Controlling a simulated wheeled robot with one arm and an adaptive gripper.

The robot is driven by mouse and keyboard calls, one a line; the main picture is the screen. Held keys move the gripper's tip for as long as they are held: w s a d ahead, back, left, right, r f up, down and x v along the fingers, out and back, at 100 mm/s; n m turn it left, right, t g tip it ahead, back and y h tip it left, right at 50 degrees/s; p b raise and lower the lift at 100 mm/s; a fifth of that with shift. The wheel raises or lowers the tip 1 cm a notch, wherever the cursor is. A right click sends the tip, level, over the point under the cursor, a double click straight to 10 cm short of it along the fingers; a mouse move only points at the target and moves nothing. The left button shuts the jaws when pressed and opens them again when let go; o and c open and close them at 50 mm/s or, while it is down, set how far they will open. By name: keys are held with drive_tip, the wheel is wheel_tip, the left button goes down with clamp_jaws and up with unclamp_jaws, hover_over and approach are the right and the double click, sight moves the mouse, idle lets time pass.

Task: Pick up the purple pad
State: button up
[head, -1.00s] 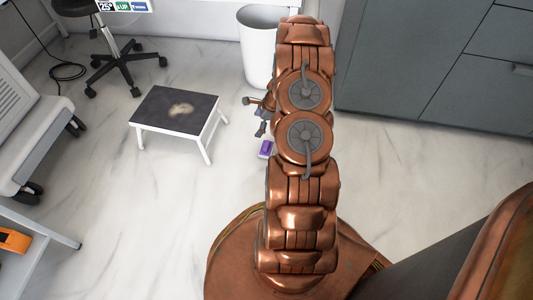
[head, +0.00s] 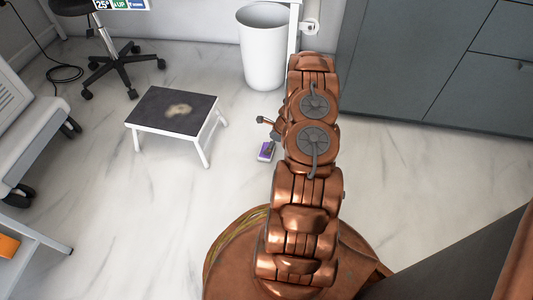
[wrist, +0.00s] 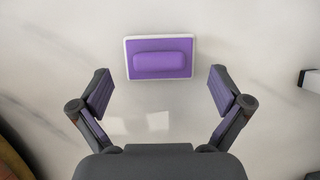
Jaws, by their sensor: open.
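The purple pad (wrist: 162,61) is a small purple block with a raised rounded bar on top and a white border. It lies on the floor. In the head view the pad (head: 265,152) shows just left of my arm, partly hidden by my gripper (head: 268,128). In the wrist view my gripper (wrist: 162,92) is open and empty, its fingers spread wider than the pad. The pad lies ahead of the gap between the fingertips, near the picture's top middle. The fingers do not appear to touch it.
A low step stool (head: 150,122) with a dark top stands left of the pad. A white bin (head: 264,60) stands behind, and grey cabinets (head: 420,65) line the back right. A wheeled stool (head: 112,62) is at the back left. The floor (head: 150,220) at front left is clear.

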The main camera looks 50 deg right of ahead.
sight(266, 146)
drive_tip(key=b+x, duration=0.1)
drive_tip(key=x, duration=0.2)
drive_tip(key=shift+a+f+b, duration=0.15)
drive_tip(key=shift+f+b, duration=0.1)
drive_tip(key=shift+b, duration=0.05)
drive_tip(key=shift+w, duration=0.1)
drive_tip(key=c, duration=1.4)
